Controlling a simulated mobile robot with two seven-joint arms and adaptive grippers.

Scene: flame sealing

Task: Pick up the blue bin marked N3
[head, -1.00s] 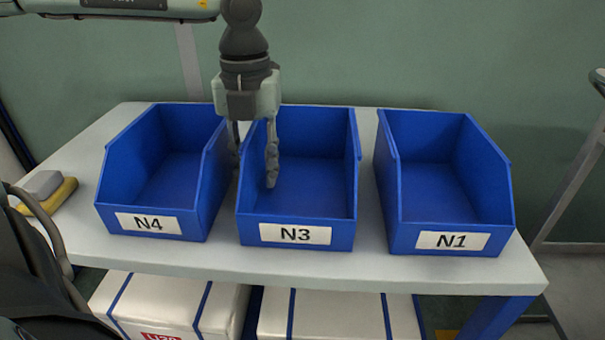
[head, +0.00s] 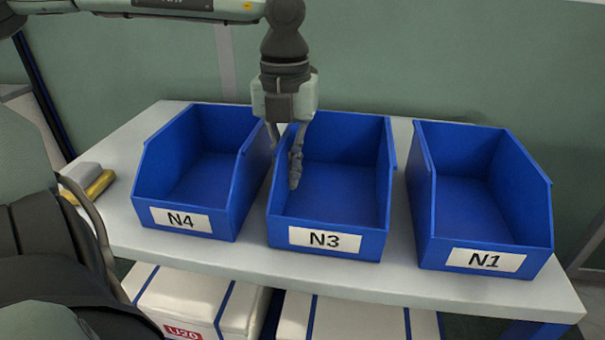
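The blue bin marked N3 (head: 337,241) stands upright on the table, in the middle of a row of three. My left gripper (head: 284,165) comes down from above at its left wall. One finger is inside the bin near that wall; the other is on the outer side, its lower part hidden. The fingers are apart with the wall between them, and I see no firm contact. The bin appears to rest flat on the table. My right gripper is not in view.
The blue bin N4 (head: 182,222) stands close on the left, with a narrow gap to N3. The blue bin N1 (head: 487,262) stands to the right. The table (head: 420,290) has a bare front strip. White boxes (head: 190,300) lie below.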

